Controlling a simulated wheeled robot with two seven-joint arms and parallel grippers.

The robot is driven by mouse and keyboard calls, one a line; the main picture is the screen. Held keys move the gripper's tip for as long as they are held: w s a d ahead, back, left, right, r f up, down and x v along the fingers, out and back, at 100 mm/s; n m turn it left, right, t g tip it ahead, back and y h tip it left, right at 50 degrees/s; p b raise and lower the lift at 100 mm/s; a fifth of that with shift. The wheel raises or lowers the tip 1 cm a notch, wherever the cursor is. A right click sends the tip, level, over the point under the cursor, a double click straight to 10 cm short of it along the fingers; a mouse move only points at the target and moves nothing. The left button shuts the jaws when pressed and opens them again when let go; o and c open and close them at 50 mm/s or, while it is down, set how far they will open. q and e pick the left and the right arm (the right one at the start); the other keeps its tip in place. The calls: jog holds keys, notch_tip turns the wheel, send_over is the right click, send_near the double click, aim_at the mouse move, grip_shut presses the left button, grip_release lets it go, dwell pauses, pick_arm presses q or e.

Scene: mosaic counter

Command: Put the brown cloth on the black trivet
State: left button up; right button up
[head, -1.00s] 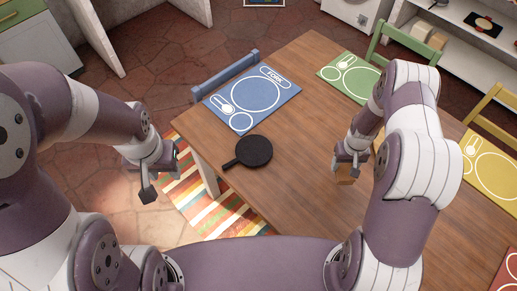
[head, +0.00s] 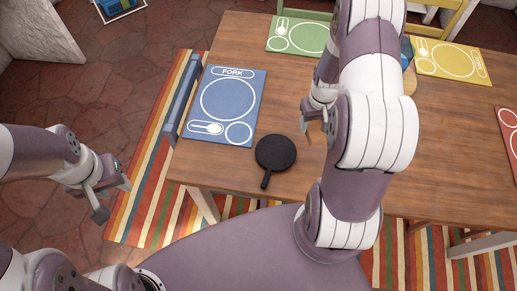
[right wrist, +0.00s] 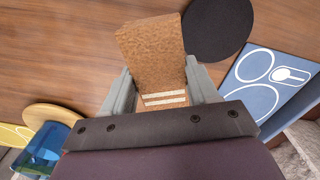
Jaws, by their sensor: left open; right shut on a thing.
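The brown cloth (right wrist: 152,50) is a flat, stiff-looking piece with pale stripes near its lower end. My right gripper (right wrist: 162,85) is shut on it and holds it over the wooden table. In the head view my right gripper (head: 317,117) is just right of the black trivet, and my arm and gripper mostly hide the cloth. The black trivet (head: 275,151) is a round disc with a short handle, lying bare near the table's front edge. It also shows in the right wrist view (right wrist: 217,27), beyond the cloth. My left gripper (head: 111,196) is open and empty, off the table at left.
A blue placemat (head: 250,118) lies left of the trivet. Green (head: 285,46) and yellow (head: 478,65) placemats lie farther back, and a red one (head: 510,135) at right. In the wrist view a blue glass (right wrist: 42,150) stands by a round wooden board (right wrist: 48,112).

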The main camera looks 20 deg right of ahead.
aim_at(276, 151)
jog(key=a+f, duration=0.1)
jog(key=a+f+p, duration=0.1)
jog(key=a, duration=0.1)
jog(key=shift+w+a+f, duration=0.3)
jog(key=shift+w+f, duration=0.05)
jog(key=a+f, duration=0.1)
jog(key=a, duration=0.1)
jog(key=w+a+f+p, duration=0.1)
jog(key=a+f, duration=0.1)
jog(key=w+a+f, duration=0.1)
jog(key=a, duration=0.2)
jog(key=shift+f, duration=0.15)
jog(key=f, duration=0.2)
jog(key=f+p, duration=0.1)
jog(key=f, duration=0.1)
jog(key=shift+s+d, duration=0.1)
jog(key=shift+d, duration=0.1)
jog(key=shift+a+f, duration=0.1)
jog(key=shift+f, duration=0.1)
jog(key=o, duration=1.1)
pick_arm(q)
jog(key=r, duration=0.1)
jog(key=d+r, duration=0.1)
jog(key=r, duration=0.1)
jog(key=shift+a+r, duration=0.1)
jog(key=shift+r, duration=0.05)
pick_arm(e)
jog(key=shift+r, duration=0.1)
